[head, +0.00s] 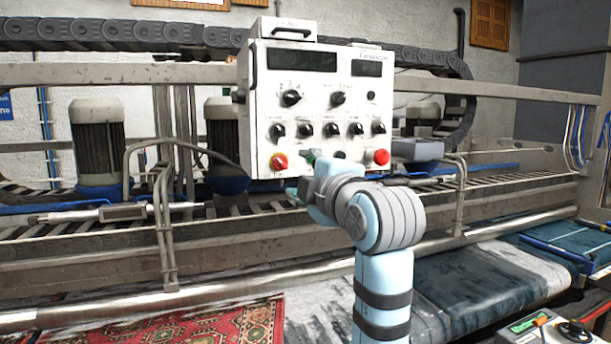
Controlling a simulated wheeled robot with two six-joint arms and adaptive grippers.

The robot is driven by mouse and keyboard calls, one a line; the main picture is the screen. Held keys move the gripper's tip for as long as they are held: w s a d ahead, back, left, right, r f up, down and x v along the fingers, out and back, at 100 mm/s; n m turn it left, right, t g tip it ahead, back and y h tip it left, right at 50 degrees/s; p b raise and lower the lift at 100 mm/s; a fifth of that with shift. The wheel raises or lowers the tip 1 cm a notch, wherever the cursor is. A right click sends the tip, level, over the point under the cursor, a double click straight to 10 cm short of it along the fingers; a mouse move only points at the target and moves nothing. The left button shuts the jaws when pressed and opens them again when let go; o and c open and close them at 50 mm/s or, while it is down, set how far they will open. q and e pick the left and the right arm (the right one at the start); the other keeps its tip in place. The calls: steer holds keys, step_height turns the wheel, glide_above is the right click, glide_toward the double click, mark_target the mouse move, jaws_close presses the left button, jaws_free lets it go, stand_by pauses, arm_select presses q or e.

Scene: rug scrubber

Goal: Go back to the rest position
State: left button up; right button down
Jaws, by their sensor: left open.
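My left gripper (306,180) is in front of the lower edge of a white control box (322,108), near its green button (311,157). My blue and grey wrist hides part of the gripper. It is open, with nothing seen in it. I cannot tell whether its fingers touch the box. My left arm rises from the bottom centre of the head view. My right gripper is out of view.
Metal rails (60,262) and motors (97,140) lie behind. A red patterned rug (190,325) is below left. A joystick panel (545,330) is at bottom right.

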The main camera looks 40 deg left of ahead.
arm_select(q)
steer(key=shift+a, duration=0.25)
steer(key=shift+d, duration=0.1)
